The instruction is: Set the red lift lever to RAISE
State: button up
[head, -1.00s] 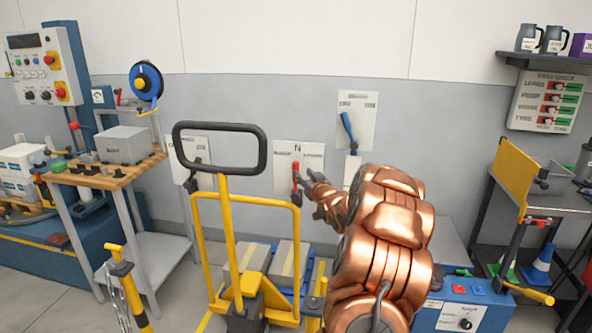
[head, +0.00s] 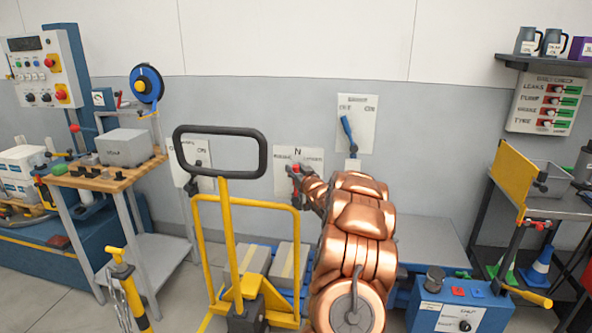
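The red lift lever (head: 294,168) is on a white wall plate (head: 313,157) marked N at its top, with small blurred labels below on the left and right. Only a small red part of the lever shows, on the left half of the plate. My gripper (head: 297,177) is at the lever, dark fingers overlapping it in the head view. My copper arm comes up from below and hides the lower right of the plate. Whether the fingers are closed on the lever or only beside it is hidden.
A blue lever on another plate (head: 364,112) is up to the right. A yellow pallet truck with a black loop handle (head: 177,152) stands left of my arm. A wooden-topped bench (head: 135,174) is further left. A blue box (head: 425,312) is low on the right.

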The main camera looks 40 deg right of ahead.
grip_shut()
dwell(0.3)
dwell(0.3)
